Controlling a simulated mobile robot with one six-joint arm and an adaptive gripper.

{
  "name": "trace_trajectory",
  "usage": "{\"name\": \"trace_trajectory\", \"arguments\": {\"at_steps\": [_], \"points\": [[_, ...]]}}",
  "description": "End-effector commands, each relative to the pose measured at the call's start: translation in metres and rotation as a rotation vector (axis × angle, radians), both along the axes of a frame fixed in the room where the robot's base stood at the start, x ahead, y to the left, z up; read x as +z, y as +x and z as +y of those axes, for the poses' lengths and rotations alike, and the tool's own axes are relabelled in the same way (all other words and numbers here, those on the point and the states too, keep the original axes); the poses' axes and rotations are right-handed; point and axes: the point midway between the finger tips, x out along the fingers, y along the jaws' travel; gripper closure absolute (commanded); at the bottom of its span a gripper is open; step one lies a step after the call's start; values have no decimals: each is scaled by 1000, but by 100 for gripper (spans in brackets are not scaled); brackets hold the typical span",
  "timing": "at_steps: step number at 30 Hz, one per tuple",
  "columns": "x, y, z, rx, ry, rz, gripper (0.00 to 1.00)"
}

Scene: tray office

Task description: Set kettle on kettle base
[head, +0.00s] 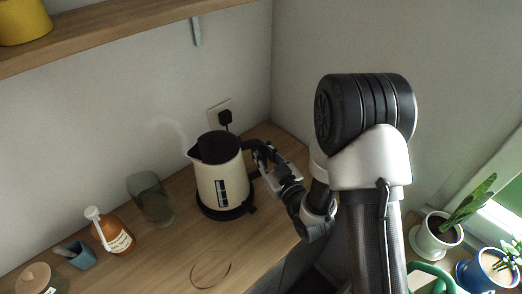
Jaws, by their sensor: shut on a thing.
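My gripper (262,161) reaches in from the right and is shut on the kettle's dark handle, which is mostly hidden by the fingers.
A greenish glass container (151,198), an amber pump bottle (113,235) and a blue cup (76,255) stand left of the kettle. A wall socket with a black plug (225,118) is behind it. A wooden shelf (110,30) hangs above. Potted plants (436,236) are at the right.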

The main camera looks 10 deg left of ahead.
Motion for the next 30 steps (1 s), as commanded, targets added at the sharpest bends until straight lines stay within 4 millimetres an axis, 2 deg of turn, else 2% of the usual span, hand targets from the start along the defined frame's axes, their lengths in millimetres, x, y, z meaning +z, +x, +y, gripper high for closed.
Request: {"name": "trace_trajectory", "arguments": {"at_steps": [23, 24, 30], "points": [[-10, 1, 0, 0, 5, -6, 100], [-10, 1, 0, 0, 5, -6, 86], [-10, 0, 0, 0, 3, -3, 73]]}}
